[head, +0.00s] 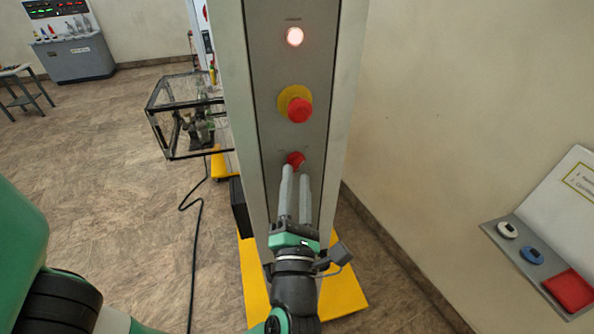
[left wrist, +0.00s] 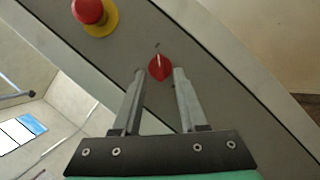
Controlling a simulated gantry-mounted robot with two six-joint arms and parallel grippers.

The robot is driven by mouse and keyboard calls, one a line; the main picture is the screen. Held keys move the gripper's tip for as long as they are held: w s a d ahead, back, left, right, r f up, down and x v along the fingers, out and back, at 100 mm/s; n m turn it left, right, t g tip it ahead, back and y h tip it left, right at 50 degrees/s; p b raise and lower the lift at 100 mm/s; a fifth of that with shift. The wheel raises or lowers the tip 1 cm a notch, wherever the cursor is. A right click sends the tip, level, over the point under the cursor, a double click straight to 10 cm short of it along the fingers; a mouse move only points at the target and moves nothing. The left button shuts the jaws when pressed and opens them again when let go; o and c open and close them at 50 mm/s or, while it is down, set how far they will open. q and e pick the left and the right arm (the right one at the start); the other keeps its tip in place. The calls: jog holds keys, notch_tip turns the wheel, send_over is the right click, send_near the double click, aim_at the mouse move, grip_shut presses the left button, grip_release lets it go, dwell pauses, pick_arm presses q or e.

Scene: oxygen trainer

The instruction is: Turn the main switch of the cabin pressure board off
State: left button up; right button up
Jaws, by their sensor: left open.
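The main switch is a red rotary knob (head: 295,158) low on the grey front panel of the cabin pressure board (head: 290,65). In the left wrist view the red knob (left wrist: 160,67) shows a pale pointer line directed up toward a small mark on the panel. My left gripper (head: 295,172) is open at the knob, and its fingers partly cover the knob's lower part in the head view. In the left wrist view the fingertips (left wrist: 158,72) stand on either side of the knob, with small gaps showing. My right gripper is not in view.
Above the knob are a red emergency button on a yellow base (head: 298,108) and a lit white lamp (head: 295,37). The board stands on a yellow base (head: 345,290). A glass case (head: 185,115) stands behind left, and a wall is on the right.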

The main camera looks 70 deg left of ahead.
pick_arm(q)
jog(key=shift+x, duration=0.9)
grip_shut()
